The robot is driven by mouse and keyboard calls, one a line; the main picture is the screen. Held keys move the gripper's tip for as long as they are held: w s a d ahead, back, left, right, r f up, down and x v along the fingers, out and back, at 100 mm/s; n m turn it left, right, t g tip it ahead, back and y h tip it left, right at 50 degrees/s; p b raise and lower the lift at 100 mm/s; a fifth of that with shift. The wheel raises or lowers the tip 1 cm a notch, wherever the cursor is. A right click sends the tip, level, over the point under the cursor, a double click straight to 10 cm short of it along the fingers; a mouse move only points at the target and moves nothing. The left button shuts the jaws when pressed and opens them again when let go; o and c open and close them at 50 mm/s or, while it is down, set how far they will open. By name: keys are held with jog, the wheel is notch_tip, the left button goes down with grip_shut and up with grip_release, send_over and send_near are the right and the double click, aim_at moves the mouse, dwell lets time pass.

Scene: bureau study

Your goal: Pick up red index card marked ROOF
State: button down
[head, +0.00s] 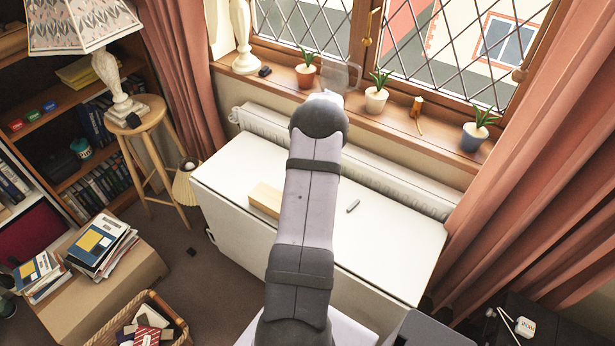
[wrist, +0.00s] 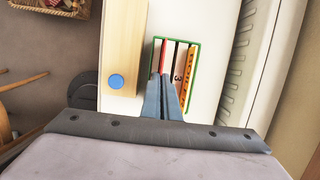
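In the wrist view a green-edged holder (wrist: 198,41) stands on the white desk top with several upright cards in it, seen nearly edge-on. A red card (wrist: 163,57) is at the left; no lettering on it is readable. A pale card with a dark mark stands in the middle, and an orange card (wrist: 189,70) with dark lettering is at the right. My gripper (wrist: 162,76) is over the holder, its blue-grey fingertips close together at the near end of the red card. Whether they grip it is unclear. In the head view my arm hides gripper and holder.
A wooden block (wrist: 123,45) with a blue round spot (wrist: 116,81) lies just left of the holder. A small grey object (head: 352,206) lies on the white desk (head: 395,245). Potted plants line the windowsill behind. The desk's right part is clear.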

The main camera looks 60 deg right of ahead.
jog(key=shift+w+p+v, duration=0.25)
jog(key=shift+p+v, duration=0.5)
jog(key=shift+v, duration=0.2)
jog(key=shift+w+p+v, duration=0.2)
jog(key=shift+p+v, duration=0.5)
jog(key=shift+v, duration=0.25)
jog(key=shift+r, duration=0.15)
